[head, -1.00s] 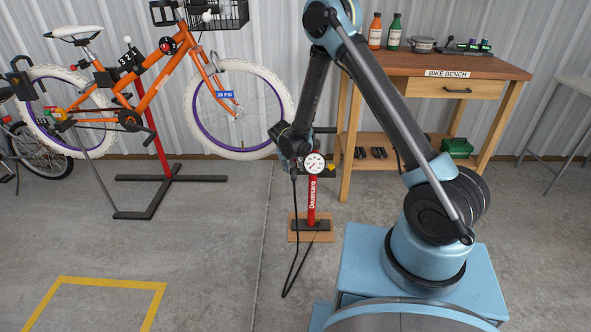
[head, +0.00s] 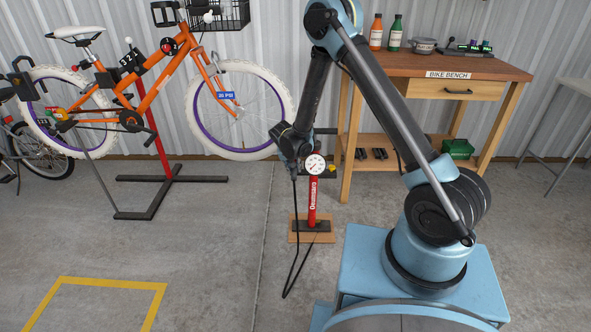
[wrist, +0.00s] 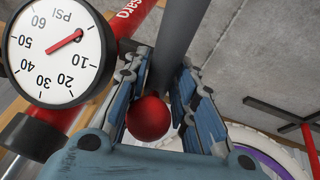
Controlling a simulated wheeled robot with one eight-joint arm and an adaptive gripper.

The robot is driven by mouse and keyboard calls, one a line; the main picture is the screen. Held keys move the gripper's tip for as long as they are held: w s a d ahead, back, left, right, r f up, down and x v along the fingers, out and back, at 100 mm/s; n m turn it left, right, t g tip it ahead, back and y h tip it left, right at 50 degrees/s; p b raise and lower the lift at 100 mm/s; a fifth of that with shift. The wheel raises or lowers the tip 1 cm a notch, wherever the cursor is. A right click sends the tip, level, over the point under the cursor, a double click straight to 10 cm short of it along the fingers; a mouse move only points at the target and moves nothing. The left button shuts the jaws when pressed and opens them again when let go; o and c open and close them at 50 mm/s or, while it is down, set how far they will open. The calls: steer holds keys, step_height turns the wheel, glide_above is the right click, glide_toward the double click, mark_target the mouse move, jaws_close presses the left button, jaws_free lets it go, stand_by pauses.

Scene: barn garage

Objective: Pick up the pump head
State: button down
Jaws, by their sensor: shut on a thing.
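The red floor pump (head: 312,195) stands upright on its base, with a white round gauge (head: 315,164) near its top. In the wrist view the gauge (wrist: 55,50) fills the upper left. My gripper (wrist: 165,75) is shut on the pump head, seen as a dark grey cylindrical part (wrist: 182,35) with a red ball (wrist: 148,118) between the two blue fingers. In the head view my gripper is just left of the gauge and mostly hidden by my wrist. The black hose (head: 294,225) hangs below it and loops back to the pump base.
An orange bike (head: 150,95) is on a stand (head: 165,180) at the left. A wooden bench (head: 440,67) with bottles and tools on top stands behind my arm. A yellow floor outline (head: 110,282) is at the lower left. The floor between is clear.

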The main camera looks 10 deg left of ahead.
step_height(320, 180, up, 9)
steer(key=shift+d+r, duration=0.1)
steer(key=shift+r, duration=0.15)
steer(key=shift+r, duration=0.25)
stand_by(0.5)
steer(key=shift+s+r, duration=0.1)
steer(key=shift+r, duration=2.1)
steer(key=s+d, duration=0.2)
steer(key=s, duration=0.8)
steer(key=shift+s+f, duration=0.2)
steer(key=shift+s, duration=0.2)
